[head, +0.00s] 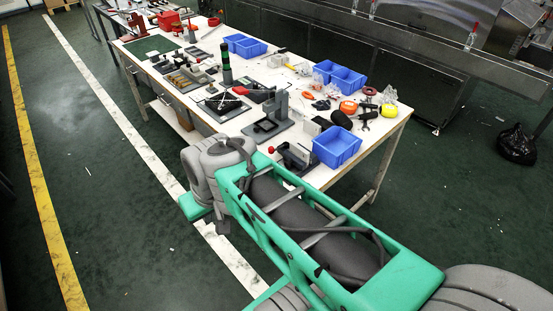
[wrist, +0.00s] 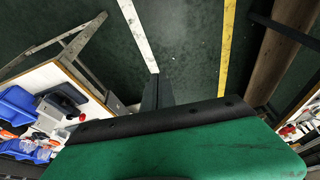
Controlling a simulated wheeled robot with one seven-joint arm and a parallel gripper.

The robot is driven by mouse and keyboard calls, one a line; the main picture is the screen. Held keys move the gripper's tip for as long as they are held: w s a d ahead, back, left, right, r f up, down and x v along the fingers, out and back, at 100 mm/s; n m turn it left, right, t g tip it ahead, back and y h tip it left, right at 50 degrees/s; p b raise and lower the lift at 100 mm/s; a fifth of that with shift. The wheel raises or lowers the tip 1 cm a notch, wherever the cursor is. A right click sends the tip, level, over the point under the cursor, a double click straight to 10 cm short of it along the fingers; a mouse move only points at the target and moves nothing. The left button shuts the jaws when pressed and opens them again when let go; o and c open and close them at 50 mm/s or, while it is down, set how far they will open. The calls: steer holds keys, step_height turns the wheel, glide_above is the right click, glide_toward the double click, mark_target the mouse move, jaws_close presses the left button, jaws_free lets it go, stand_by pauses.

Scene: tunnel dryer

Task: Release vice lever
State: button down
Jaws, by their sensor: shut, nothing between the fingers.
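A small dark clamp-like device (head: 296,156) with a red ball-ended lever (head: 272,150) sits at the near edge of the white workbench (head: 398,118), left of a blue bin; it looks like the vice, but I cannot be sure. The lever's exact position is too small to tell. My gripper (wrist: 156,88) shows as dark fingers in the wrist view, shut and empty over the open floor, apart from the bench. In the head view my own arm hides the fingertips.
Blue bins (head: 337,147), a grey stand (head: 270,124), a green-and-black column (head: 226,66) and several loose tools crowd the bench. A red vice-like tool (head: 168,20) is at its far end. Floor left of the bench is clear, with white (head: 120,118) and yellow lines.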

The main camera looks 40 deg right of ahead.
mark_target(273, 152)
steer(key=w+d+f+m+t+y+b, duration=0.1)
steer(key=w+d+f+m+t+b, duration=0.1)
steer(key=w+d+f+m+b, duration=0.4)
steer(key=w+d+f+m+t+y+b, duration=0.1)
steer(key=w+d+f+m+t+b, duration=0.2)
steer(key=d+f, duration=0.5)
steer(key=s+d+m+t+h+b, duration=0.1)
steer(key=s+d+m+t+b, duration=0.1)
steer(key=d, duration=0.4)
steer(key=s+d+m+t+h+b, duration=0.2)
steer(key=d+m, duration=0.2)
steer(key=d, duration=0.2)
steer(key=s+d+m+t+h+b, duration=0.1)
steer(key=s+d+m+t+b, duration=0.1)
steer(key=d, duration=0.4)
steer(key=shift+s+d+r+m+t+h+b, duration=0.1)
steer(key=shift+s+r+m+t+h+b, duration=0.15)
steer(key=shift+m, duration=0.3)
steer(key=shift+s+r+m+t+h+b, duration=0.15)
steer(key=shift+s+m+b, duration=0.2)
steer(key=shift+m, duration=0.2)
steer(key=shift+d+r, duration=0.1)
steer(key=x, duration=0.9)
steer(key=r+b+x, duration=0.1)
steer(key=x, duration=0.4)
steer(key=shift+w, duration=0.1)
